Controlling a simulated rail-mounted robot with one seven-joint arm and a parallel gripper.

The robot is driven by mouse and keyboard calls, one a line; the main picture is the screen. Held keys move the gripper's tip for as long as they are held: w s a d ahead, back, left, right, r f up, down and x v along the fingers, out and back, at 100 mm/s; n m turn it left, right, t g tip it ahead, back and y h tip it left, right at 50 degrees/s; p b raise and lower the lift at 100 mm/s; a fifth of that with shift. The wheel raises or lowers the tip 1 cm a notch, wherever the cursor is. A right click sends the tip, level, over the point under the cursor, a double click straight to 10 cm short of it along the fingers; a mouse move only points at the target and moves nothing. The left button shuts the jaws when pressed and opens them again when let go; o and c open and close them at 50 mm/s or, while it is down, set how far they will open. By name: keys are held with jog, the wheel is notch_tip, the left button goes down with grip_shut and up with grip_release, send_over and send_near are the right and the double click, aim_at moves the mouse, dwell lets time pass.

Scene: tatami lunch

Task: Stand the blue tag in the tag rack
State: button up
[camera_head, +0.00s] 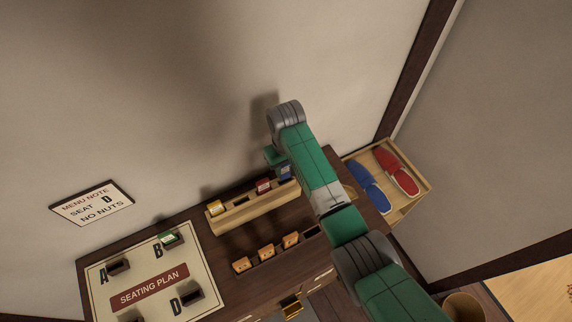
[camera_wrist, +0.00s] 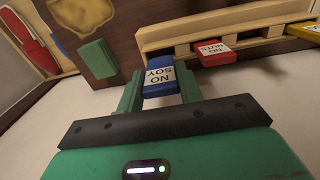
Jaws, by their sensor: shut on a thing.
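My gripper (camera_wrist: 160,92) is shut on the blue tag (camera_wrist: 158,76), which reads NO SOY and sits between the green fingers in the wrist view. In the head view the blue tag (camera_head: 285,172) is partly hidden by my arm, near the right end of the wooden tag rack (camera_head: 262,204). In the wrist view the tag's far end overlaps the edge of the tag rack (camera_wrist: 152,41); I cannot tell whether it touches or enters a slot. A red tag (camera_wrist: 213,53) reading NO NUTS and a yellow tag (camera_head: 215,208) stand in the rack, with an empty slot between them.
Several small wooden pieces (camera_head: 266,251) stand in front of the rack. A seating plan board (camera_head: 205,285) with a green tag (camera_head: 169,239) lies left. A tray (camera_head: 421,178) with blue and red slippers is right. A green block (camera_wrist: 97,59) shows beside the gripper. A wall stands behind.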

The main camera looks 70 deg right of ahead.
aim_at(286, 172)
jog(key=shift+f, duration=0.55)
dwell(0.6)
jog(key=shift+f+b, duration=0.3)
jog(key=shift+f, duration=0.3)
jog(key=shift+f, duration=0.2)
dwell(0.7)
jog(key=shift+f, duration=0.2)
jog(key=shift+f, duration=0.1)
dwell(0.4)
jog(key=o, duration=1.7)
